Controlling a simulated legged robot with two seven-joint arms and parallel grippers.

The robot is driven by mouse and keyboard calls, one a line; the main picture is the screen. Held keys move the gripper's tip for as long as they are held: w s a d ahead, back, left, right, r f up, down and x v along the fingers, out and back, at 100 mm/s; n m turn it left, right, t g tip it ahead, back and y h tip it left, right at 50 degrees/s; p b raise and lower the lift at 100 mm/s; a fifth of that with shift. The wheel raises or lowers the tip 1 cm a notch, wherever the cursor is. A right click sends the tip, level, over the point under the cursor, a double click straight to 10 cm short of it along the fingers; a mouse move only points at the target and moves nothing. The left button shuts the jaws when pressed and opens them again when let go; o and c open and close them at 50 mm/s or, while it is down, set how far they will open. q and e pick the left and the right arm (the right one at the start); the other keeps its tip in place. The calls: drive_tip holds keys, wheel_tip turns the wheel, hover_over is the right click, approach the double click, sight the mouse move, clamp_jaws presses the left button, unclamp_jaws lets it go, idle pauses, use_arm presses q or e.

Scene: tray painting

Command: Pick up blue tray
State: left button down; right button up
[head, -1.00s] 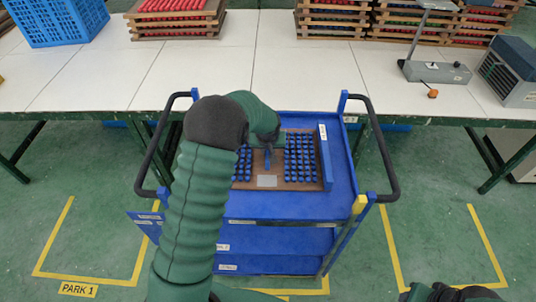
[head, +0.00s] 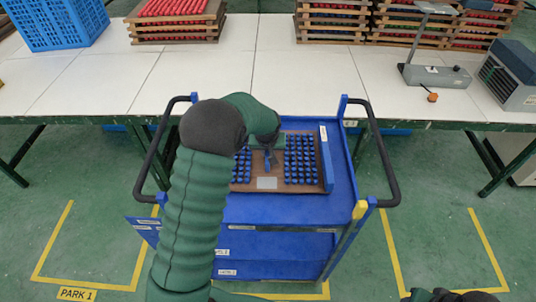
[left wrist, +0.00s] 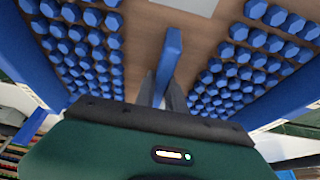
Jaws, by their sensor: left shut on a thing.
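The blue tray is a brown wooden board (head: 297,188) with rows of blue pegs on both sides and a blue upright handle (head: 268,163) in the middle. It lies on the top shelf of a blue cart. My left gripper (head: 269,150) reaches down over the tray's middle. In the left wrist view its fingers (left wrist: 164,92) are shut on the blue handle (left wrist: 171,55), with pegs on either side. My forearm hides part of the tray's left side. I cannot see a gap under the tray. My right gripper is not clearly shown; only a dark arm part shows at lower right.
The blue cart (head: 343,180) has black side handles and a raised blue panel right of the tray. Behind it stands a long white table (head: 290,80) with a blue crate (head: 58,20), stacked trays (head: 178,22) and a grey device (head: 435,75). Green floor is clear at both sides.

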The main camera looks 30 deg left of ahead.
use_arm(q)
wheel_tip(320, 180, up, 2)
drive_tip(key=shift+r, duration=0.1)
drive_tip(key=s+d, duration=0.1)
drive_tip(key=s, duration=0.4)
drive_tip(key=s+d+r+b, duration=0.1)
drive_tip(key=s+d, duration=0.1)
drive_tip(key=s, duration=0.3)
drive_tip(key=s+d+b, duration=0.1)
drive_tip(key=s, duration=0.4)
drive_tip(key=shift+s+d+r, duration=0.2)
drive_tip(key=shift+d+r, duration=0.05)
drive_tip(key=shift+d, duration=0.1)
wheel_tip(320, 180, up, 14)
drive_tip(key=p, duration=1.2)
